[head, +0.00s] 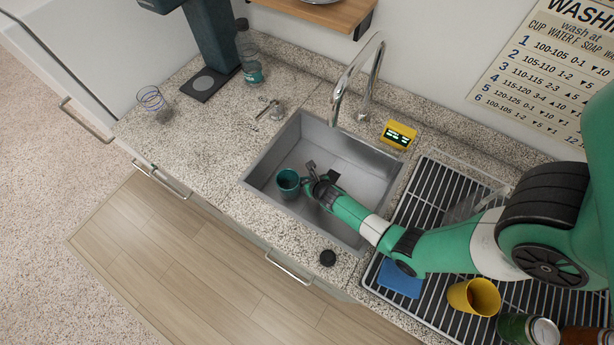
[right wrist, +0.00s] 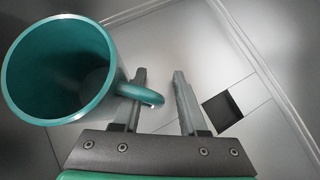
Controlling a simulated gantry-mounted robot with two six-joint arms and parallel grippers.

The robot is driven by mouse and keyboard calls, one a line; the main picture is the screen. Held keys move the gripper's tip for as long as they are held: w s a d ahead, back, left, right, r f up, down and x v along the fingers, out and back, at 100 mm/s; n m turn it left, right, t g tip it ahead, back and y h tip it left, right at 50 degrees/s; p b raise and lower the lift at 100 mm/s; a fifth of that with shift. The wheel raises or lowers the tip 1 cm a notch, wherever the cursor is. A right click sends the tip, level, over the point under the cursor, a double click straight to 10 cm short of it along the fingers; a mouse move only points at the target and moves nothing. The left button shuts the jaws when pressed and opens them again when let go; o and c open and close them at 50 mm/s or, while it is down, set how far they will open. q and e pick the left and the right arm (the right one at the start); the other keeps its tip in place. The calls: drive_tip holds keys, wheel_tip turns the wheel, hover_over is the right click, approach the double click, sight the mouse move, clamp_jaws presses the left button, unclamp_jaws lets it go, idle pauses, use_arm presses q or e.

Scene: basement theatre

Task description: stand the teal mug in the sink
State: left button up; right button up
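The teal mug (head: 288,184) is upright inside the grey metal sink (head: 345,165), towards its left side. Its open rim faces up and it looks empty. In the right wrist view the mug (right wrist: 62,70) fills the left side, with its handle pointing at my fingers. My right gripper (head: 312,172) is in the sink just right of the mug. In the right wrist view its fingers (right wrist: 160,95) are apart; the handle's end overlaps the left finger and reaches into the gap, without being clamped. I cannot tell if they touch. My left gripper is out of view.
A wire drying rack (head: 430,205) with a yellow cup (head: 473,297) and blue sponge (head: 400,279) lies right. A glass (head: 152,100) stands on the left counter.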

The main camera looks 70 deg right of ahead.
drive_tip(key=shift+s+a+r+p, duration=0.15)
drive_tip(key=shift+r+p, duration=0.15)
drive_tip(key=shift+r, duration=0.15)
drive_tip(key=p+v, duration=0.3)
drive_tip(key=v, duration=0.8)
drive_tip(key=shift+s+a, duration=0.1)
drive_tip(key=shift+s, duration=0.05)
